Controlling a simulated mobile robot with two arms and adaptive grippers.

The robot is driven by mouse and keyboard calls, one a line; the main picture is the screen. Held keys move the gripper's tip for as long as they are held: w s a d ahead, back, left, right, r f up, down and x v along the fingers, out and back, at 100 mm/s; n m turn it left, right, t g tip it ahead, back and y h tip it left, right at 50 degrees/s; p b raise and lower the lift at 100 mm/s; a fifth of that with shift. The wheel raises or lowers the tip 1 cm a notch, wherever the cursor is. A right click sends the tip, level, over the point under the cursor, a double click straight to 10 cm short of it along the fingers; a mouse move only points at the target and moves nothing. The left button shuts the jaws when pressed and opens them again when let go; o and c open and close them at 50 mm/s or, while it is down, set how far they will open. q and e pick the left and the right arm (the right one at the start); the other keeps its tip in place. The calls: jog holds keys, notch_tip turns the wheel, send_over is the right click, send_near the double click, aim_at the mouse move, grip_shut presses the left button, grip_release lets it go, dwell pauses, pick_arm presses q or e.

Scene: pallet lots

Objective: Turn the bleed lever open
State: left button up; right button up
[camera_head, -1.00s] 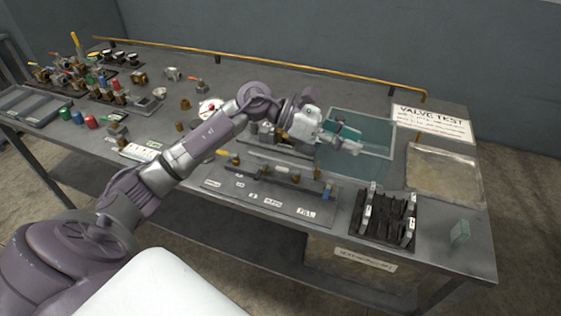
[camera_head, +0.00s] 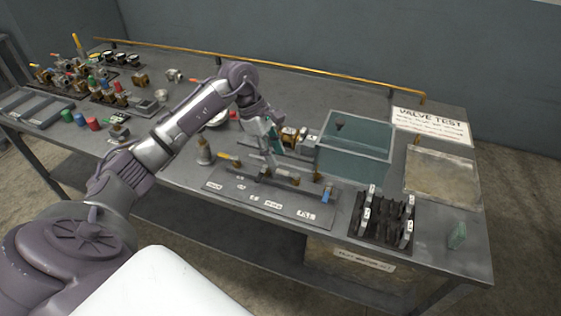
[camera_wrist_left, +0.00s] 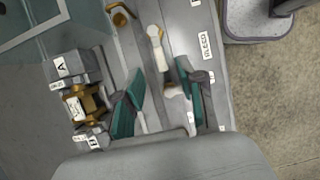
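The bleed lever (camera_wrist_left: 157,48) has a white handle and shows in the left wrist view on a grey panel, beside a label reading BLEED (camera_wrist_left: 207,45). My left gripper (camera_wrist_left: 161,72) is open, with its teal fingers on either side of the lever's lower part. I cannot tell whether a finger touches it. My right gripper is not in view.
A brass valve in a grey holder marked A (camera_wrist_left: 66,66) stands close beside the left finger. A clear teal tank (camera_head: 353,150) stands right of the gripper. A black rack (camera_head: 382,218) and a sand-coloured tray (camera_head: 442,175) lie further right. Small parts crowd the table's left end.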

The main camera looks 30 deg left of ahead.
aim_at(284, 171)
pick_arm(q)
jog(key=shift+p+x, duration=0.35)
jog(key=shift+x, duration=2)
grip_shut()
